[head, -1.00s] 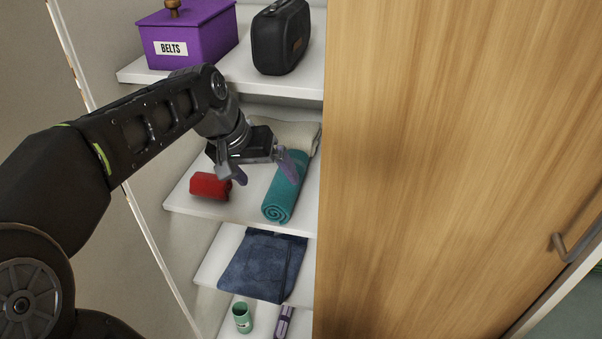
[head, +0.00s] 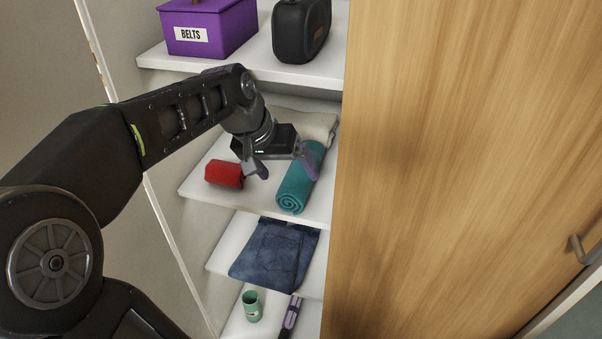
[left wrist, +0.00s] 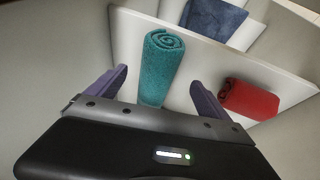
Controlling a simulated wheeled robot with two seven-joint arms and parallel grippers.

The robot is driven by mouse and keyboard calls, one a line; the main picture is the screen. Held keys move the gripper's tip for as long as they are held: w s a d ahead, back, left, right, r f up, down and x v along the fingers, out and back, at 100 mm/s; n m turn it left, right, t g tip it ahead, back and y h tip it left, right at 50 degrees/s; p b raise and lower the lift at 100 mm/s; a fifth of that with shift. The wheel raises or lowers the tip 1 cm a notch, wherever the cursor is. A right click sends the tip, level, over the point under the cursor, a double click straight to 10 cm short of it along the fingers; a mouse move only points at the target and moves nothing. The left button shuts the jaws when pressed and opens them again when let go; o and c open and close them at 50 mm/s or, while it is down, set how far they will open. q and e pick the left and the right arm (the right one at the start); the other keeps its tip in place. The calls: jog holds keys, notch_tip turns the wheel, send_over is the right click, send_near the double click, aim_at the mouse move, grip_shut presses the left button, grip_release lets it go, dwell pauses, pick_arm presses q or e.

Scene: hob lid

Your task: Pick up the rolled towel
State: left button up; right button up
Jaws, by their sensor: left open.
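The rolled towel (head: 297,186) is a teal roll lying on the middle white shelf, its spiral end toward the shelf's front edge. In the left wrist view the towel (left wrist: 160,65) stretches away between the two purple fingers, nearer the left one. My left gripper (head: 282,173) is open over the shelf, with one finger overlapping the towel's right side in the head view and the other between the towel and a red roll. In the left wrist view the open left gripper (left wrist: 160,97) holds nothing. I cannot tell whether a finger touches the towel. My right gripper is not in view.
The red roll (head: 224,174) lies left of the towel. A pale folded cloth (head: 318,124) is behind it. The wooden door (head: 450,170) closes off the right side. The shelf above holds a purple box (head: 215,30) and a black case (head: 301,30). Folded jeans (head: 275,255) lie below.

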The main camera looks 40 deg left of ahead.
aim_at(292, 175)
pick_arm(q)
jog(key=x, duration=0.5)
jog(key=shift+w, duration=0.1)
jog(key=shift+c, duration=0.5)
jog(key=c, duration=1.5)
jog(key=shift+o, duration=0.2)
jog(key=shift+r, duration=0.25)
